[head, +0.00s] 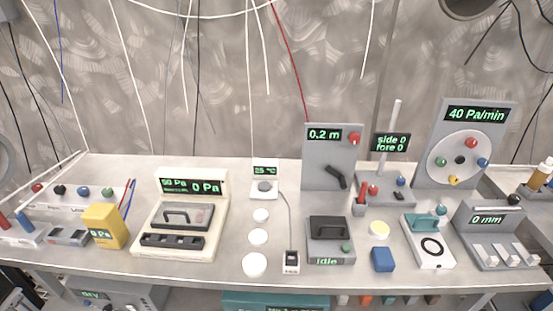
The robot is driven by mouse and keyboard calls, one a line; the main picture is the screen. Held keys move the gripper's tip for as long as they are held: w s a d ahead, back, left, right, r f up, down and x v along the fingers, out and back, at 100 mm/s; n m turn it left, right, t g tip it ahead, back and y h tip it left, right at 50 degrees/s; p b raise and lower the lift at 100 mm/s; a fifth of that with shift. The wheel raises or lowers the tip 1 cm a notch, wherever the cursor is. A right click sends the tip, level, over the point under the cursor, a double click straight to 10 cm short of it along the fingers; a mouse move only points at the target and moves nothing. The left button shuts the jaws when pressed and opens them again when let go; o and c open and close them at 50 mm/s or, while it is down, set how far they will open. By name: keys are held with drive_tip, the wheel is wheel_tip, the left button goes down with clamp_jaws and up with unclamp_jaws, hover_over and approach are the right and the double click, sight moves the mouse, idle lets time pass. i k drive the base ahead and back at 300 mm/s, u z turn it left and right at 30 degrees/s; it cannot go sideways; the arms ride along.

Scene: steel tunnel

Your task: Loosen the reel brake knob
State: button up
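A grey upright panel (318,157) stands at the back of the bench, right of centre. Its green display (325,135) reads 0.2 m. A red knob (354,138) sits at its upper right, beside the display, and looks like the reel brake knob, though no label shows. A black crank handle (337,177) is on the lower part of the panel, slanting down to the right. How tight the knob is cannot be told. My gripper is not in view.
A grey box (330,252) marked Idle stands in front of the panel. To the right are a small stand (385,195) with coloured knobs and a post, and a tall 40 Pa/min panel (446,128). White discs (258,237) lie to the left. Cables hang above the bench.

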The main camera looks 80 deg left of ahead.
sight(354, 138)
drive_tip(key=u, duration=2.25)
drive_tip(key=k, duration=1)
drive_tip(key=z, duration=1.05)
drive_tip(key=i, duration=1.55)
drive_tip(key=u, duration=0.75)
